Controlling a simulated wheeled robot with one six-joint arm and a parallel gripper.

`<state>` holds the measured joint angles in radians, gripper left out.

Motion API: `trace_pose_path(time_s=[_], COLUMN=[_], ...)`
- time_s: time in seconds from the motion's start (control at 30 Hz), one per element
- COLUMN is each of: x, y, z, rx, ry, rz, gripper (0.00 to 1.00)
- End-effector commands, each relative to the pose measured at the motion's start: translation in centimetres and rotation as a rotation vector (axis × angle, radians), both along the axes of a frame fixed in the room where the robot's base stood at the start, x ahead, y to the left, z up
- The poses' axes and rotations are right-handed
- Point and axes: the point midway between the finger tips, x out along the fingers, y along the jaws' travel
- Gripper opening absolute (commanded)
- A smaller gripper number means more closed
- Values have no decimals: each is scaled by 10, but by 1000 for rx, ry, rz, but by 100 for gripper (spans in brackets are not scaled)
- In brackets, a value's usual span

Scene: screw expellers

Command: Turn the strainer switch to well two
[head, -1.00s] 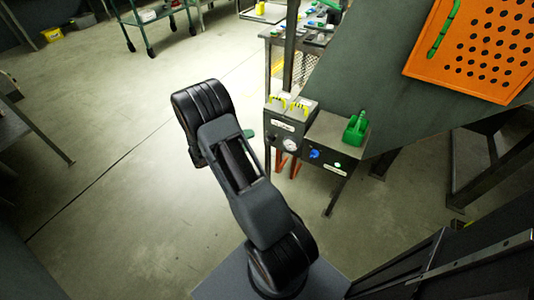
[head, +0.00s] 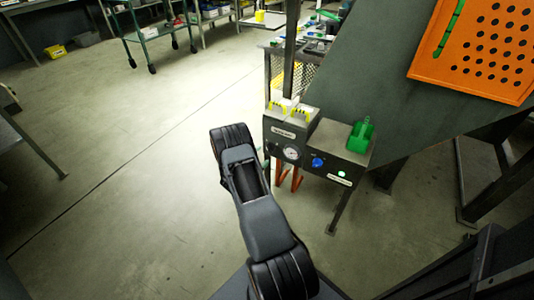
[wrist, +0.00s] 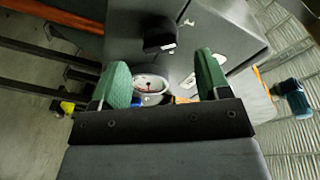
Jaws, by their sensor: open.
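A black knob (wrist: 158,36) with a small white mark stands out from the dark control box (wrist: 120,25) in the wrist view. It appears to be the strainer switch; I cannot read its setting or the well labels. My gripper (wrist: 162,76) has two green fingers, open with nothing between them. The knob shows beyond and between the fingertips, apart from them. A round white gauge (wrist: 151,84) shows low between the fingers, partly hidden. In the head view the control box (head: 310,146) stands right of my arm, which hides most of the gripper.
The box also carries a blue knob (head: 318,162), a lit green lamp (head: 341,174) and a gauge (head: 292,153). A green scoop-like object (head: 361,135) and white-and-yellow items (head: 288,107) sit on top. An orange perforated panel (head: 480,50) is upper right. Open floor lies left.

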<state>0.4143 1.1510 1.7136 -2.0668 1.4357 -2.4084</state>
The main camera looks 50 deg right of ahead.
Motion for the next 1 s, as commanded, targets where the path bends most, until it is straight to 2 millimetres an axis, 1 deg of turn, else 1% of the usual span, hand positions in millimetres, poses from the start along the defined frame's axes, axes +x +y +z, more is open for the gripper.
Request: trace_pose_path(time_s=[0.03, 0.1, 0.3, 0.5, 0.77, 1.0], x=[1, 1, 4, 4, 5, 5], y=[-9, -20, -39, -47, -47, -47], z=[-2, -1, -1, 0, 0, 0], rx=[-1, -1, 0, 0, 0, 0], ry=[-3, -1, -1, -1, 0, -1], rz=[-2, -3, -1, -1, 0, 0], gripper=[70, 70, 70, 70, 70, 48])
